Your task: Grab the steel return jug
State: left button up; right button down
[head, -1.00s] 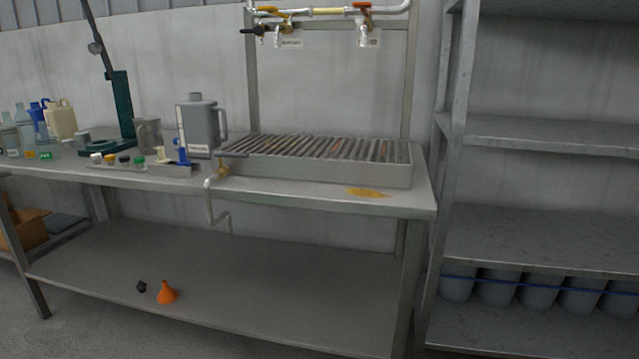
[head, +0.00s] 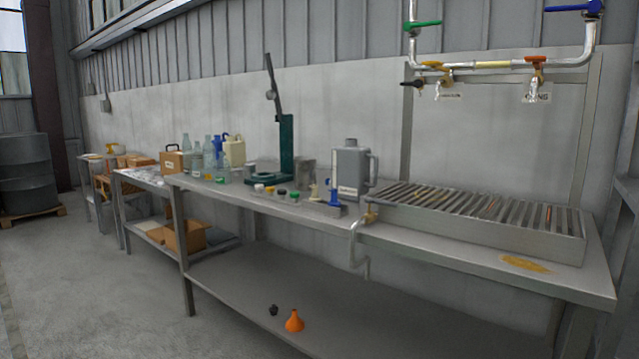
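A metallic grey open-topped vessel, jug-like in shape, (head: 308,176) stands on the steel bench, partly hidden behind small items. Beside it to the right stands a larger grey jug (head: 349,163) with a narrow neck, a side handle on its right and a white label too small to read. Both stand upright. I cannot tell from a label which one is the steel return jug. Neither of my grippers is in view.
A slatted drain tray (head: 480,243) fills the bench's right part, with taps (head: 445,82) above. A green stand (head: 286,150) and several bottles (head: 208,152) are further left. An orange funnel (head: 294,321) sits on the lower shelf.

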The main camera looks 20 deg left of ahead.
aim_at(305, 166)
jog(key=i+j+z, duration=0.15)
jog(key=j, duration=0.85)
jog(key=j+z, duration=0.1)
jog(key=j, duration=0.9)
